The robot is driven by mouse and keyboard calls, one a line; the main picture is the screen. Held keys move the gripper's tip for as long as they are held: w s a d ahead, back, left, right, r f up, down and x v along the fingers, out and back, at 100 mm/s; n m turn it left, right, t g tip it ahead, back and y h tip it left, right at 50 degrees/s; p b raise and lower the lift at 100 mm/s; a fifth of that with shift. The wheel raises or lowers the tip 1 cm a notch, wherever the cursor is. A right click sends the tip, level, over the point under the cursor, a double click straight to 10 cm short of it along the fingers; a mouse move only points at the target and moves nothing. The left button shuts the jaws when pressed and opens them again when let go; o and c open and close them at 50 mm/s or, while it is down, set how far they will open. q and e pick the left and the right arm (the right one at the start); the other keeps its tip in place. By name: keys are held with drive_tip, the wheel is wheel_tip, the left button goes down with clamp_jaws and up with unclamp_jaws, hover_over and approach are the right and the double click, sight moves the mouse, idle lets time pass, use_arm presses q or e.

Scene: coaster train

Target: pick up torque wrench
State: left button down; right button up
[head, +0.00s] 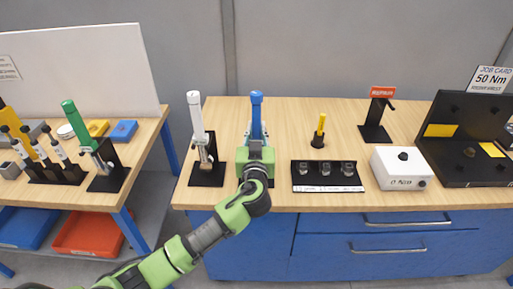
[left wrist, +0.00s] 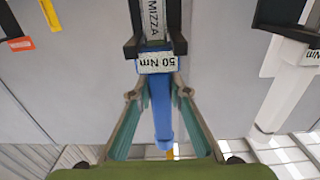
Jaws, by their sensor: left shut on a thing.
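The torque wrench with the blue handle (head: 257,110) stands upright in its black stand on the wooden bench. In the left wrist view its blue handle (left wrist: 162,120) lies between my fingers, below a "50 Nm" label (left wrist: 157,62). My left gripper (left wrist: 158,97) is shut on this handle. In the head view my left gripper (head: 256,148) and arm hide the lower wrench and much of its stand. A white-handled wrench (head: 196,115) stands to the left, and a green-handled one (head: 76,122) on the left table. My right gripper is not in view.
Right of the wrench are a black socket tray (head: 327,187), a yellow-handled tool (head: 320,125), a white box (head: 400,168) and an open black case (head: 465,160). A job card (head: 490,79) reads "50 Nm". The bench's back middle is clear.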

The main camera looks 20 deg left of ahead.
sight(257, 122)
use_arm(q)
drive_tip(key=shift+r, duration=0.2)
drive_tip(key=shift+r+b, duration=0.65)
drive_tip(key=shift+r, duration=1)
drive_tip(key=b+v, duration=0.4)
drive_tip(key=v, duration=1.4)
drive_tip(key=shift+b, duration=0.4)
drive_tip(key=shift+r, duration=0.15)
drive_tip(key=c, duration=2.5)
unclamp_jaws()
drive_tip(key=shift+c, duration=0.2)
clamp_jaws()
